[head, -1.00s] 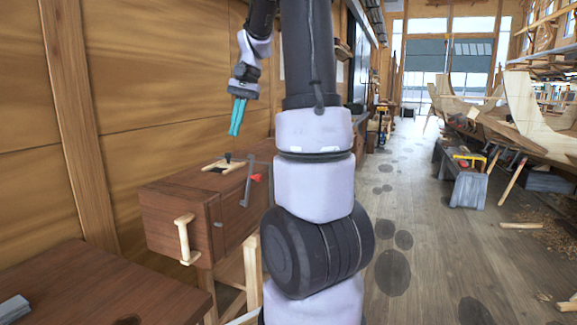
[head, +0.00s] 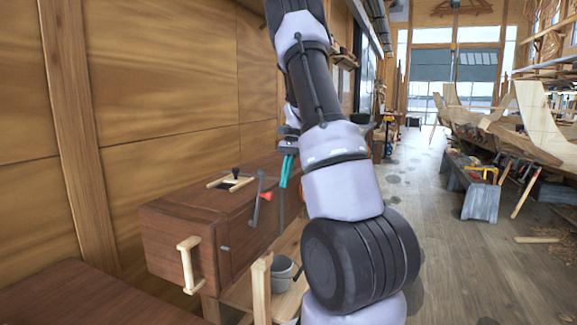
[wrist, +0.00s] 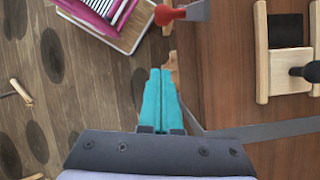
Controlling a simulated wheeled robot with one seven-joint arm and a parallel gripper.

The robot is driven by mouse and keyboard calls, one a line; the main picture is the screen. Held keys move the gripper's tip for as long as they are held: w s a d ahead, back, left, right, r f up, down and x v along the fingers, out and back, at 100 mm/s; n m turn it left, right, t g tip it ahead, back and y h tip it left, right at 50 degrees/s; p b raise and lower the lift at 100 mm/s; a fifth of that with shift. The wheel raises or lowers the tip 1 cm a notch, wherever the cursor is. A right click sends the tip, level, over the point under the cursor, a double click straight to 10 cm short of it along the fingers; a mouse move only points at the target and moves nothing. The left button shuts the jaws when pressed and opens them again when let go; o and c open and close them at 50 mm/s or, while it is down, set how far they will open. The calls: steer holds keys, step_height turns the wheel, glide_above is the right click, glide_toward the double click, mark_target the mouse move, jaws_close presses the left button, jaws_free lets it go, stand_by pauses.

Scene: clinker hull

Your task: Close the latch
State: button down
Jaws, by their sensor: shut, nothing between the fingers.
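A brown wooden cabinet (head: 180,235) stands against the wall. On the cabinet top is a pale wooden frame with a black knob (head: 236,172), also at the right of the wrist view (wrist: 304,71). I cannot tell for certain which fitting is the latch.
A pale wooden handle (head: 187,265) sticks out of the cabinet front. A grey bucket (head: 281,270) stands on a low shelf below, and a brown table (head: 80,300) is at lower left. A grey bench (head: 468,185) with tools stands right. The floor between is open.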

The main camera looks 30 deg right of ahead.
steer(key=a, duration=0.1)
steer(key=s+a, duration=0.1)
steer(key=a, duration=0.1)
steer(key=s+a+f, duration=0.1)
steer(key=shift+s+a, duration=0.15)
steer(key=shift+a, duration=0.05)
stand_by(0.3)
steer(key=shift+s+a+r+t+h, duration=0.2)
steer(key=shift+a+t+h, duration=0.05)
steer(key=shift+t+h, duration=0.05)
